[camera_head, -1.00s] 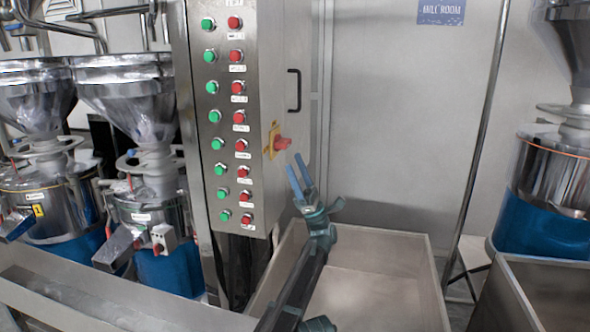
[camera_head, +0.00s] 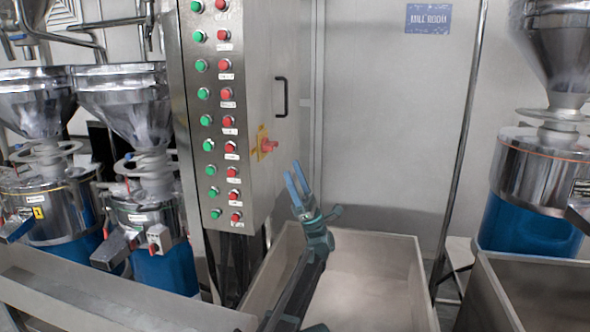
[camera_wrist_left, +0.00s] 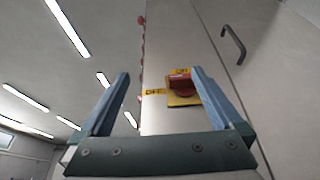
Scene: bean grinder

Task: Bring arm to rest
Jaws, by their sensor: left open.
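My left gripper (camera_head: 297,186) is raised in front of the steel control cabinet, its two blue fingers pointing up. In the left wrist view the fingers (camera_wrist_left: 160,92) stand apart with nothing between them. The red rotary switch (camera_head: 268,146) on its yellow plate is on the cabinet's side, above and left of the fingertips in the head view. It also shows beyond the fingers in the left wrist view (camera_wrist_left: 181,88). The gripper looks apart from it. My right gripper is in neither view.
The cabinet (camera_head: 262,60) carries columns of green and red buttons and a black handle (camera_head: 281,97). An open bin (camera_head: 365,285) lies below my left arm. Mills with funnels (camera_head: 135,100) stand left, another mill (camera_head: 540,185) right. Space before the grey wall (camera_head: 390,110) is clear.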

